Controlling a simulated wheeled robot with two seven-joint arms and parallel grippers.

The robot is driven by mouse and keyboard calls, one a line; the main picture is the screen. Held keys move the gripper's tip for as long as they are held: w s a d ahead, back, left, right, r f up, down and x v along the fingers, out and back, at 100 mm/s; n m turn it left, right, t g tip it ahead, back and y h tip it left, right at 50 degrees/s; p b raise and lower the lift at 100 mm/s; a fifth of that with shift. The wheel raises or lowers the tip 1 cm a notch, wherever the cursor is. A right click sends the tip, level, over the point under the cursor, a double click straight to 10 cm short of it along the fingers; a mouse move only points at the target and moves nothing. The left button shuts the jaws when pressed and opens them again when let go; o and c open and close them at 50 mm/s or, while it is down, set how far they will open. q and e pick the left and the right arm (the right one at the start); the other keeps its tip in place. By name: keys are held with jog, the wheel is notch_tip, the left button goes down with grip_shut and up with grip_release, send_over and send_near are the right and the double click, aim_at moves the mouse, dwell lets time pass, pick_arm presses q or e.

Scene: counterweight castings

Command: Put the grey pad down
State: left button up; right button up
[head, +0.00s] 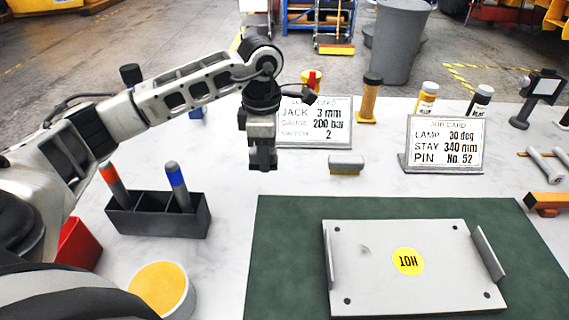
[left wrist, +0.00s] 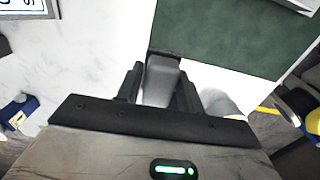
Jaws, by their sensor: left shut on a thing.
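My left gripper (head: 263,160) is above the white table in the head view, left of the job cards and behind the green mat's back left corner. In the left wrist view my left gripper (left wrist: 160,90) is shut on the grey pad (left wrist: 162,78), a smooth grey piece between the two dark fingers. In the head view the pad cannot be told apart from the dark fingers. How far it hangs above the table is unclear. My right gripper is not in view.
The green mat (head: 285,225) carries a metal plate (head: 380,280) with a yellow label. A grey-topped block (head: 346,162) lies right of the gripper, before the cards (head: 318,121). A dark pen holder (head: 150,218) and a yellow-topped round tub (head: 162,288) stand at left.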

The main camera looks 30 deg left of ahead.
pick_arm(q)
jog(key=w+a+f, duration=0.1)
jog(key=w+f, duration=0.2)
jog(key=w, duration=0.3)
jog(key=b, duration=0.1)
send_over(285, 170)
notch_tip(285, 170, down, 6)
jog(key=shift+s+d+r, duration=0.15)
jog(key=shift+f, duration=0.25)
notch_tip(285, 170, down, 3)
jog(key=shift+r+b, duration=0.15)
jog(key=shift+b, duration=1.05)
jog(key=shift+f, duration=0.25)
jog(key=shift+r, duration=0.15)
jog(key=shift+f, duration=0.2)
jog(key=o, duration=1)
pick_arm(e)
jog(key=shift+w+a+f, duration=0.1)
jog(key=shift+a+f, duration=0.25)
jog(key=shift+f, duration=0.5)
